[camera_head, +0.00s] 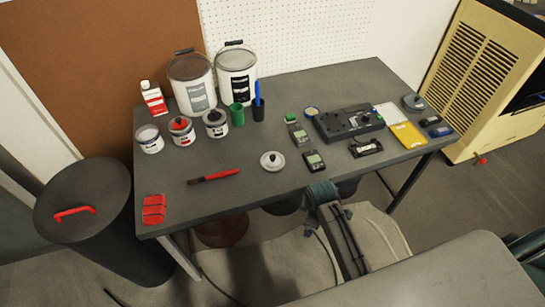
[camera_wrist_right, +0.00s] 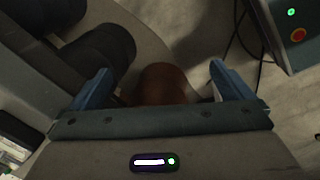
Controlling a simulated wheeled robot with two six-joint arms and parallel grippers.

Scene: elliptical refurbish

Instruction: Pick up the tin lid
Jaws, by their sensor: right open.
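The tin lid appears to be the round whitish disc with a dark knob (camera_head: 272,160) lying on the grey workbench (camera_head: 245,195), near the middle of its front part. Nothing touches it. My right gripper (camera_wrist_right: 160,68) is open and empty in the right wrist view, with its two blue fingers wide apart over the floor area. The lid does not show in that view. In the head view my arm stands up at the bench's front edge, to the right of and below the lid. My left gripper is not in view.
A red-handled brush (camera_head: 222,174) lies left of the lid, and a dark meter (camera_head: 314,161) lies to its right. Small tins (camera_head: 149,138) and large buckets (camera_head: 236,73) stand behind. A dark bin (camera_head: 85,210) stands left. A brown pot (camera_wrist_right: 163,84) shows below the bench.

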